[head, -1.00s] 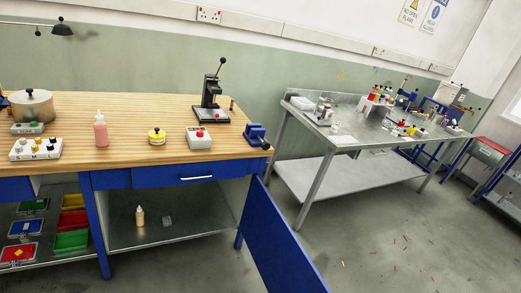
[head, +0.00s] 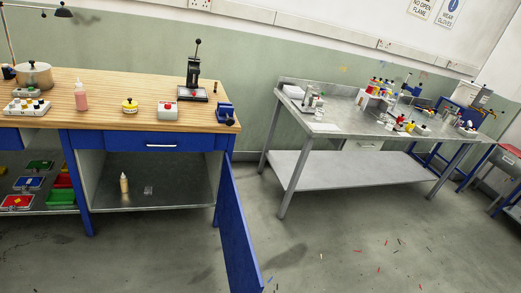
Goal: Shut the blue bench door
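The blue bench door (head: 239,232) hangs at the right end of the wooden bench (head: 150,119). It stands wide open and sticks out toward me, seen nearly edge-on. The cupboard behind it (head: 145,206) is open to view and holds a small cream bottle (head: 124,184) and a small clear item (head: 148,190). A blue drawer (head: 160,144) with a pale handle is above the cupboard and looks closed. No handle shows on the door from this side. My gripper is not in view.
A steel table (head: 345,128) with many small items stands to the right, with a gap between it and the door. The floor in front (head: 340,250) is open, with small coloured bits scattered on it. Open shelves with trays (head: 60,195) are at the left.

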